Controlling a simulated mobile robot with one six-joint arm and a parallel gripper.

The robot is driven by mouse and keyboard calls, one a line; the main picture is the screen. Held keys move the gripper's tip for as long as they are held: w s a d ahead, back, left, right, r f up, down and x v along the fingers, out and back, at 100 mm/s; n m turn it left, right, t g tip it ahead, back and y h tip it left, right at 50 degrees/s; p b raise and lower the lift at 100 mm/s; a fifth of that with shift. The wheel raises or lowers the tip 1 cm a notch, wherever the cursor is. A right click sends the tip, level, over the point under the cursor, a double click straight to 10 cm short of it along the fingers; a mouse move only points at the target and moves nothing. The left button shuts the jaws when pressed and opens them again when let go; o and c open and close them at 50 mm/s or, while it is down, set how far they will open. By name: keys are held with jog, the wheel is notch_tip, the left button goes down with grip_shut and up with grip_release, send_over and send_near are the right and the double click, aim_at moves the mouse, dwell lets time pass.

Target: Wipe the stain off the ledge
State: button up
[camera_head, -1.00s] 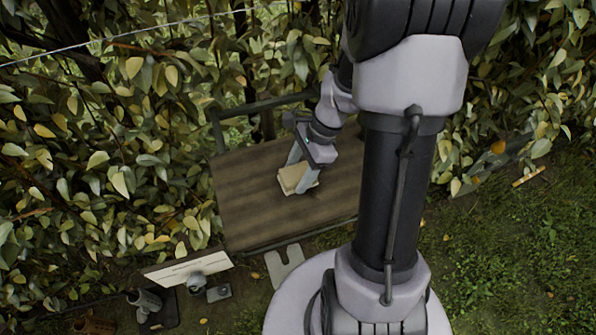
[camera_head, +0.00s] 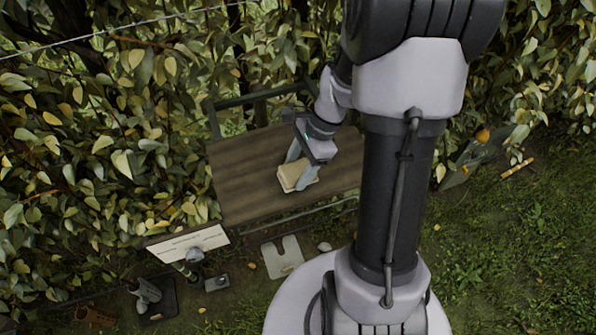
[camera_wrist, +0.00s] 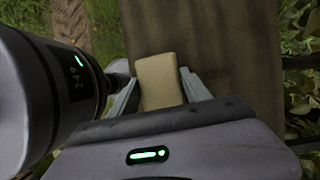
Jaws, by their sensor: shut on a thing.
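The ledge (camera_head: 250,160) is a brown wooden board in front of the hedge. It also shows in the wrist view (camera_wrist: 230,60), running away from my gripper. My gripper (camera_head: 298,174) is shut on a pale tan sponge (camera_head: 292,179), which is over the right-middle part of the ledge near its front edge. In the wrist view the sponge (camera_wrist: 158,80) sits between the two grey fingers. I cannot tell whether it touches the board. No stain is clearly visible; the sponge and arm hide part of the ledge.
A white sign (camera_head: 187,243) stands left of the ledge's front. Dense leaves (camera_head: 90,150) close in behind and left; grass (camera_head: 500,260) is open at right.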

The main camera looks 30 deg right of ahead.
jog(key=shift+w+r+p, duration=0.2)
jog(key=shift+r+p, duration=0.45)
jog(key=shift+r, duration=0.25)
jog(key=shift+s+r+p, duration=0.15)
jog(key=shift+r+p, duration=1.5)
jog(key=shift+r, duration=0.35)
